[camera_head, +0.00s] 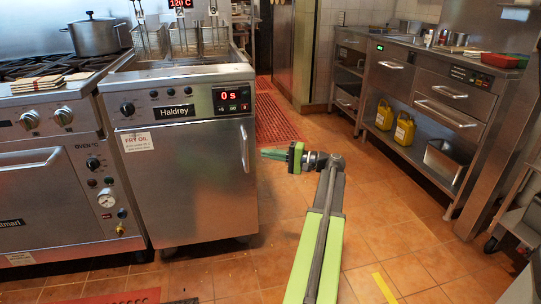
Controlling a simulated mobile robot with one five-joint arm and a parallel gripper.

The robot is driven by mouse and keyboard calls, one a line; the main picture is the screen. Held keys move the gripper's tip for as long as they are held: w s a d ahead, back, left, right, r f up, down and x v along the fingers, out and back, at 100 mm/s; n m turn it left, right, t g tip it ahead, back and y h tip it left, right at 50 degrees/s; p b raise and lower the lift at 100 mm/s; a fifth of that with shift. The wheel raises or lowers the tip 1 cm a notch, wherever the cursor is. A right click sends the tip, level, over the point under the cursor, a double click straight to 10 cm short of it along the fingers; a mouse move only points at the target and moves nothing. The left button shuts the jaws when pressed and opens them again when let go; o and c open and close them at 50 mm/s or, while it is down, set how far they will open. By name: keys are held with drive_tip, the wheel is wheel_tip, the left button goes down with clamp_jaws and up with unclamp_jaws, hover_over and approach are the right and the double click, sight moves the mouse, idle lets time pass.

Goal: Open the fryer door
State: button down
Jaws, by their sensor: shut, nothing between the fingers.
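The fryer (170,90) is the steel unit left of centre, with a Haldrey label, a red "0 s" display and baskets on top. Its front door (185,185) looks shut. The vertical door handle (244,150) is near the door's right edge. My gripper (264,153) is at the end of my green and grey arm, pointing left. It is shut and empty. In the picture its tip is just right of the handle. I cannot tell whether it touches the handle.
A steel oven range (60,190) with a pot (94,36) stands left of the fryer. A steel counter (420,75) with drawers and yellow jugs (403,132) stands at the right. A red floor mat (274,120) lies behind. The tiled floor between is clear.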

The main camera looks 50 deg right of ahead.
sight(252, 152)
drive_tip(key=x, duration=0.6)
drive_tip(key=shift+w+a, duration=0.1)
drive_tip(key=shift+w, duration=0.05)
drive_tip(key=shift+a, duration=0.1)
